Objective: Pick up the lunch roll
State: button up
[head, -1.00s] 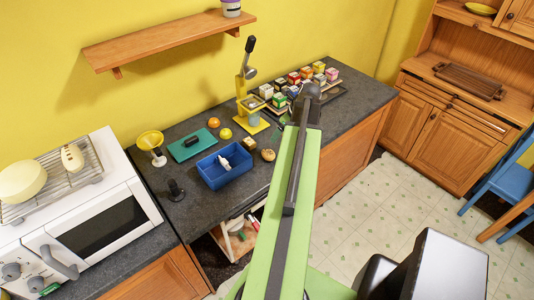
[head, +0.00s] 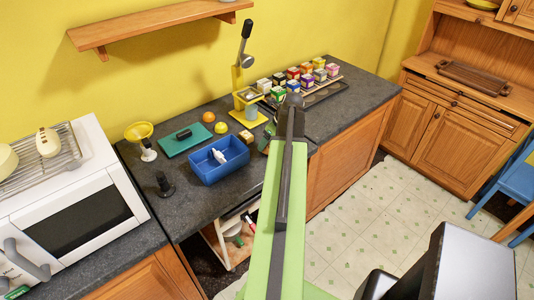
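I cannot make out the lunch roll in the head view now. In the earlier frame, a small round tan-brown item that looks like a roll lay on the dark counter (head: 190,207), just right of the blue tray (head: 229,171). That spot is now covered by the end of my arm. My gripper (head: 265,140) is mostly hidden behind my green arm, low over the counter right of the tray. Only a small green and dark part shows, so its fingers and any contact cannot be seen.
The blue tray holds a small white item (head: 218,156). Nearby are a teal board (head: 176,145), an orange (head: 209,117), a yellow fruit (head: 221,128), a yellow press (head: 240,88), a yellow-topped goblet (head: 140,132) and a black stand (head: 164,184). Several small boxes (head: 293,76) stand behind.

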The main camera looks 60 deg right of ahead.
jog(key=b+x, duration=0.2)
jog(key=x, duration=0.1)
jog(key=shift+f, duration=0.35)
jog(key=shift+r, duration=0.15)
jog(key=shift+c, duration=0.3)
jog(key=c, duration=1.4)
jog(key=shift+o, duration=0.2)
jog(key=shift+r, duration=0.15)
